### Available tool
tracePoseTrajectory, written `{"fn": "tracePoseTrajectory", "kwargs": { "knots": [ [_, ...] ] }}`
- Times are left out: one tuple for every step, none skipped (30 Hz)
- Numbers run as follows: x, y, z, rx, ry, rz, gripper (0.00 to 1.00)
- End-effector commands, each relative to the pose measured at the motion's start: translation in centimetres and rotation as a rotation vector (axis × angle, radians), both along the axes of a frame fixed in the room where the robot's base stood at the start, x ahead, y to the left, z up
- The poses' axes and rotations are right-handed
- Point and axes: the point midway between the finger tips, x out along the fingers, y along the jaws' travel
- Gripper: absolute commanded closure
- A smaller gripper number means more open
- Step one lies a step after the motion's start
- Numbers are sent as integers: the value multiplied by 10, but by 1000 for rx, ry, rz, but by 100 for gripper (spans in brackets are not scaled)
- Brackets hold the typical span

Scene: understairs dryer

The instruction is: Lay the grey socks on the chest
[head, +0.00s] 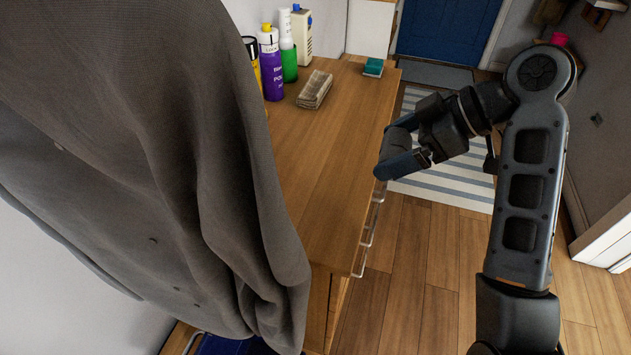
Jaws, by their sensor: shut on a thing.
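The wooden chest (335,150) runs along the wall, its top mostly bare. My gripper (398,146) is at the chest's right edge, over or just beside it. It is shut on a small grey bundle (393,150), which looks like the grey socks. The fingers hide much of the bundle, and I cannot tell whether it touches the chest top.
A folded beige cloth (315,89), a purple bottle (271,65), other bottles and a teal sponge-like block (373,67) stand toward the chest's far end. A large dark grey cloth (150,150) hangs at left, blocking the view. The near-middle chest top is clear.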

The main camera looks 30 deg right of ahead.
Motion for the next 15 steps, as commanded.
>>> {"fn": "tracePoseTrajectory", "kwargs": {
  "knots": [
    [3,5,-8,0,0,7,34],
    [5,8,-11,0,0,8,34],
    [8,13,-16,-1,0,9,34],
    [11,16,-19,-1,0,9,34],
    [13,20,-22,0,-2,10,34],
    [19,27,-22,2,2,10,34],
    [22,32,-26,1,3,8,34],
    [26,38,-30,1,2,9,34],
    [31,44,-33,2,5,8,34],
    [35,49,-37,1,6,8,34],
    [38,54,-40,1,4,8,34],
    [44,61,-45,2,4,7,34],
    [47,65,-48,2,4,7,34],
    [51,69,-52,2,3,6,34],
    [55,75,-56,1,4,6,34]
  ]
}}
